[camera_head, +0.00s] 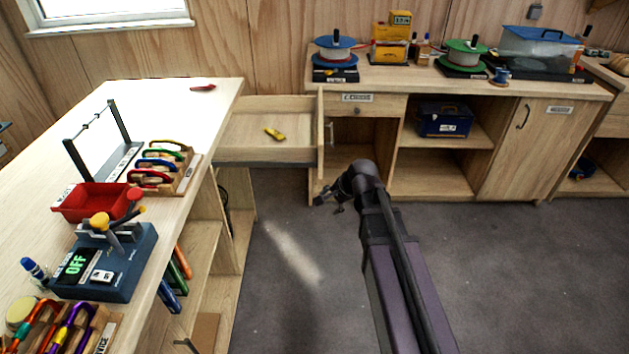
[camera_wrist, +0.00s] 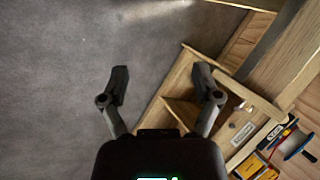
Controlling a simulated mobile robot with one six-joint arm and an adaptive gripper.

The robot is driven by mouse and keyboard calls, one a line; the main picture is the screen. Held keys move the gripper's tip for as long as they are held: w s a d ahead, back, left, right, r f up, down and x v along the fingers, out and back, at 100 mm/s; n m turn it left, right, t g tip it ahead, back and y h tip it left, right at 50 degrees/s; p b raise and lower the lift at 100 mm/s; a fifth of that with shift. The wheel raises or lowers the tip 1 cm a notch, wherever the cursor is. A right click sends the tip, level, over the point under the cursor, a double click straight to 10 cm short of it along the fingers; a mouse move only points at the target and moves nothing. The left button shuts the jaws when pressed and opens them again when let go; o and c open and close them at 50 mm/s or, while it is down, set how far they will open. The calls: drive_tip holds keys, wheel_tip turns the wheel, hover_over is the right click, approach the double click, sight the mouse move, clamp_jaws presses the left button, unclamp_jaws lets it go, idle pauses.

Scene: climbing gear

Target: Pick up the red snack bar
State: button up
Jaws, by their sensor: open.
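A small red object (camera_head: 203,87), which looks like the red snack bar, lies flat near the far right corner of the left workbench top (camera_head: 170,95) in the head view. It does not show in the wrist view. My gripper (camera_head: 330,202) is in the middle of the head view, above the floor, to the right of the bench and well away from the red object. In the wrist view my gripper (camera_wrist: 161,80) has its two fingers spread, with nothing between them.
An open drawer (camera_head: 255,152) holding a yellow item (camera_head: 274,134) lies between bench and back counter (camera_head: 390,82). The bench carries a metal frame (camera_head: 100,130), a carabiner rack (camera_head: 178,170), a red bin (camera_head: 88,202) and a device reading OFF (camera_head: 110,262). The floor (camera_head: 290,290) is clear.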

drive_tip(key=s+d+f+n+g+h, duration=0.1)
drive_tip(key=s+d+n+g+h, duration=0.1)
drive_tip(key=s+d+n, duration=0.3)
drive_tip(key=s+d+f+n+g+h, duration=0.1)
drive_tip(key=s+d+n, duration=0.4)
drive_tip(key=s, duration=0.5)
drive_tip(key=shift+d+f+g+h, duration=0.3)
drive_tip(key=shift+d+g+h, duration=0.15)
drive_tip(key=shift+h, duration=0.35)
drive_tip(key=shift+w, duration=0.1)
